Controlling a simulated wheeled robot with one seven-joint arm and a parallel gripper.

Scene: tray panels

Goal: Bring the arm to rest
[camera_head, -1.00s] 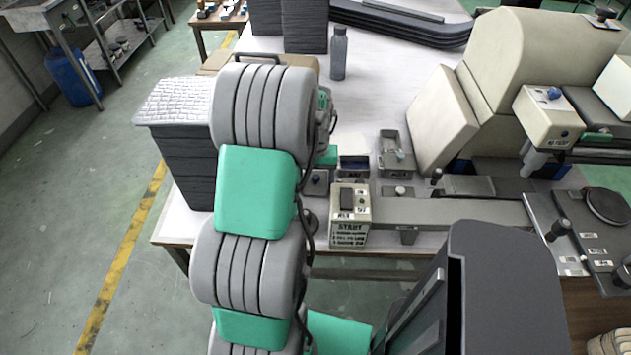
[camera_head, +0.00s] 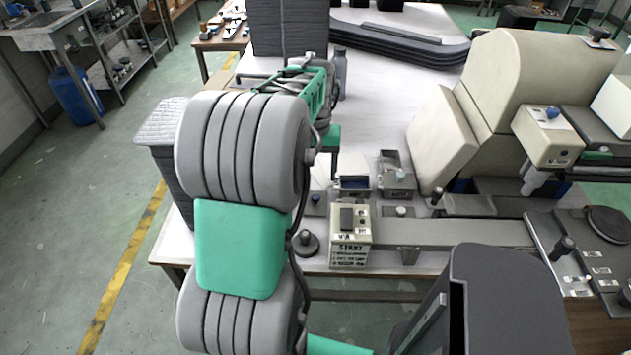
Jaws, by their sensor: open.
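My arm rises from the bottom of the head view, left of centre, in grey ribbed joints and green links. Its upper part leans away over the work table (camera_head: 385,40), ending in a green frame and grey wrist parts near a dark bottle. My gripper's fingers do not show; the big grey joint and the wrist parts stand in front of where they could be. I cannot tell whether the gripper holds anything.
A stack with a light top (camera_head: 160,122) stands left of my arm, partly hidden. The grey bottle (camera_head: 341,72) is partly hidden behind the wrist. A START box (camera_head: 350,240), small bins and a large beige machine (camera_head: 535,75) lie to the right.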

